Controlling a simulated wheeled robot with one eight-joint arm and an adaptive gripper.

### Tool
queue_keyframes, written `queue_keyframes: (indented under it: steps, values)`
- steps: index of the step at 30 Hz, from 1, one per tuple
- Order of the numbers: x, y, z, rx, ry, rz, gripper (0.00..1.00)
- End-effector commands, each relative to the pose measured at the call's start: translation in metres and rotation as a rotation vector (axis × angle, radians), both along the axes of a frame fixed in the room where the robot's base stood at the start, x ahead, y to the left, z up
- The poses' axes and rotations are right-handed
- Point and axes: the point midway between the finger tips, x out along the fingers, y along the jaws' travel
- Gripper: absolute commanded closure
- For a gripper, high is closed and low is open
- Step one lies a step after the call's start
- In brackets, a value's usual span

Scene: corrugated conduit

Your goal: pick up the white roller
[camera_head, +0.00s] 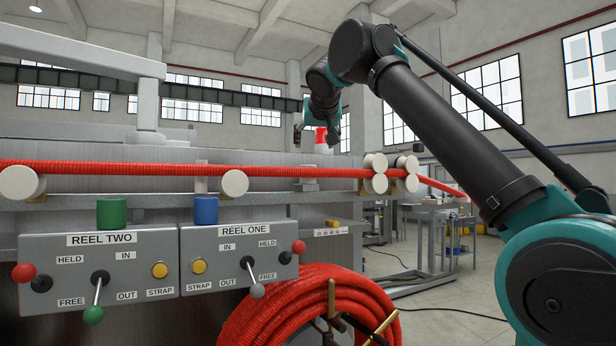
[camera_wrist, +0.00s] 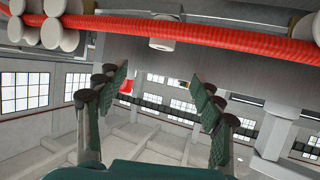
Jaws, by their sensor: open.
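Several white rollers carry the red corrugated conduit (camera_head: 290,171). In the head view, one white roller (camera_head: 234,183) sits under the conduit at the middle, another (camera_head: 20,183) at the far left, and a cluster (camera_head: 380,184) at the right. Which one the task means cannot be told. My gripper (camera_head: 320,132) is raised above the conduit line, between the middle roller and the cluster. In the wrist view, my gripper (camera_wrist: 160,80) has its fingers spread with nothing between them. A white roller (camera_wrist: 163,44) shows above the fingers, against the conduit, apart from them.
Two grey control boxes, REEL TWO (camera_head: 100,265) and REEL ONE (camera_head: 238,257), with levers and knobs, stand in front. A red conduit coil (camera_head: 290,310) lies below. A small red object (camera_head: 321,143) shows by my gripper. A grey metal cart (camera_head: 435,240) stands on open floor at the right.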

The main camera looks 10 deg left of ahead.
Motion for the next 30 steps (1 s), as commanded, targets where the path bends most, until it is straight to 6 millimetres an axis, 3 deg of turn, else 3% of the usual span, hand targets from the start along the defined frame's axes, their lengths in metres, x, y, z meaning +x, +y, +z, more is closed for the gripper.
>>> queue_keyframes:
  steps: [15,25,30]
  values:
    - [0.088,0.017,-0.038,0.000,0.001,-0.002,0.33]
    - [0.106,0.022,-0.046,0.000,0.001,-0.002,0.33]
    - [0.125,0.029,-0.055,0.000,0.001,-0.002,0.33]
